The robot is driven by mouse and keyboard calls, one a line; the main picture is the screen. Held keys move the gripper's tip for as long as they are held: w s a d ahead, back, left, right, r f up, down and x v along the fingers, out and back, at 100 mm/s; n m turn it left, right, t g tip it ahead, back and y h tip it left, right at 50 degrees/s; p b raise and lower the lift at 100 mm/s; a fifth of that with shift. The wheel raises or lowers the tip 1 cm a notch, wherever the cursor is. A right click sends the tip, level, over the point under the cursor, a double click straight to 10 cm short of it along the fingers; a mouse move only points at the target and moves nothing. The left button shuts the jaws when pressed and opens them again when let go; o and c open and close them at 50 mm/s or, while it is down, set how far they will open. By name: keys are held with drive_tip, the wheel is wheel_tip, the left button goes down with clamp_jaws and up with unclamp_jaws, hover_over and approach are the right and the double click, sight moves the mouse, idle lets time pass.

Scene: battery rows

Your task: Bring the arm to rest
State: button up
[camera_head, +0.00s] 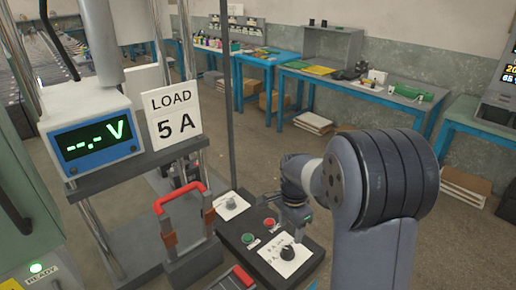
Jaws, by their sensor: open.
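My arm (385,185) fills the right front and bends left over the floor. My gripper (299,226) hangs at its far end, pointing down just above the right part of a black control box (240,262). It is small and partly in shadow; it holds nothing that I can see. Whether the fingertips touch the box's knob plate is hard to tell. The box carries a green button (249,238), a red button (269,222) and a black knob (288,252) on a white plate.
A stand at left carries a meter (92,138) reading "--.- V" and a "LOAD 5 A" sign (173,114). A red-handled lever (178,196) stands upright beside the box. A green light marked READY (36,268) glows. Blue benches (350,85) line the wall; open floor lies between.

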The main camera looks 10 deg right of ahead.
sight(288, 249)
wheel_tip(288, 249, down, 9)
drive_tip(key=shift+f, duration=0.15)
idle(0.6)
